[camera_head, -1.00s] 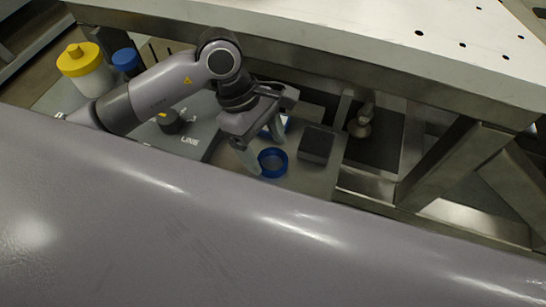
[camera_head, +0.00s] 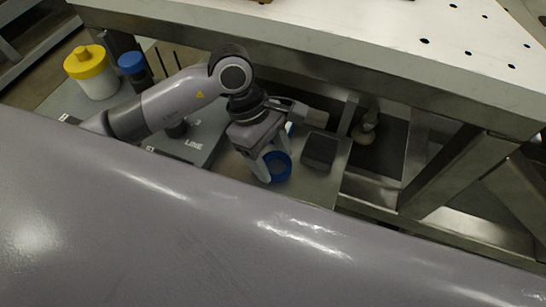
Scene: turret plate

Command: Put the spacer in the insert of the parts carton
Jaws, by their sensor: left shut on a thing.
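A round blue ring-like part (camera_head: 282,177), which looks like the spacer, is at the lower shelf near the middle of the view. My left gripper (camera_head: 274,160) reaches down from the left with its fingers at this ring and is shut on it. The fingers hide part of its rim, and I cannot tell whether it still touches the shelf. My right gripper is not in view.
A dark grey block (camera_head: 320,150) sits just right of the ring. A yellow-lidded white jar (camera_head: 95,75) and a blue-capped container (camera_head: 131,63) stand at left. The white perforated tabletop (camera_head: 400,45) overhangs the shelf, with metal legs at right.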

